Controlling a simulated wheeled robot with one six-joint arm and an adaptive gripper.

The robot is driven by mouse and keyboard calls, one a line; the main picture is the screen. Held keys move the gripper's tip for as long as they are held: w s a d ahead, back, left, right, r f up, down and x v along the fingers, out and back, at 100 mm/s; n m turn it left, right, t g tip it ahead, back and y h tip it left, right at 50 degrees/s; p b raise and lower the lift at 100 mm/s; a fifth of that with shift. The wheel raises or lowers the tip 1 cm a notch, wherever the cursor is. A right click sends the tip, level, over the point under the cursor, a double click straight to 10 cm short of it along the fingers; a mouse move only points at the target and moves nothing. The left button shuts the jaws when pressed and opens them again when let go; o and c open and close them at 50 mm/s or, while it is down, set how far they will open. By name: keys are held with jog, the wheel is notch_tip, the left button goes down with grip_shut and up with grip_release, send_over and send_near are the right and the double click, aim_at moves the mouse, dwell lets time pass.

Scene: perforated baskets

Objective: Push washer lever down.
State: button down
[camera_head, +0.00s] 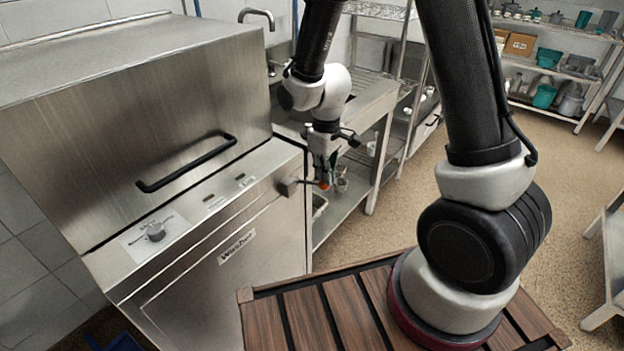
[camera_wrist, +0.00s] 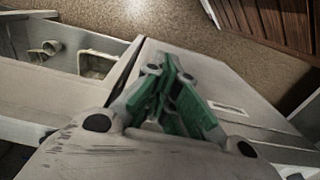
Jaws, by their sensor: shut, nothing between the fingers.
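The washer (camera_head: 250,255) is a steel machine labelled "Washer", with its hood (camera_head: 130,100) lowered onto the body. A short metal lever (camera_head: 289,187) sticks out to the right from the top right corner of its front. My gripper (camera_head: 322,180) is at the lever's outer end, pointing down; I cannot tell whether they touch. An orange-red spot shows at that end. In the wrist view my gripper (camera_wrist: 166,78) has its green-padded fingers together, with nothing seen between them, over the washer's edge. The lever is not clearly seen there.
A steel sink counter (camera_head: 365,105) with a lower shelf adjoins the washer's right side. Open floor (camera_head: 400,190) lies to the right.

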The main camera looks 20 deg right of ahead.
jog(key=shift+f, duration=3.05)
jog(key=shift+r, duration=6.05)
jog(key=shift+s, duration=0.15)
jog(key=s+d+r+m+t, duration=0.2)
jog(key=s+d+r+m, duration=0.1)
jog(key=s+d+r, duration=0.4)
jog(key=s+d+r+m+t, duration=0.2)
jog(key=s+d+r+m, duration=0.2)
jog(key=s+d+r, duration=0.3)
jog(key=s+r, duration=0.4)
jog(key=r, duration=0.2)
jog(key=shift+s+d+r, duration=0.3)
jog(key=shift+d+r, duration=0.05)
jog(key=shift+d, duration=0.05)
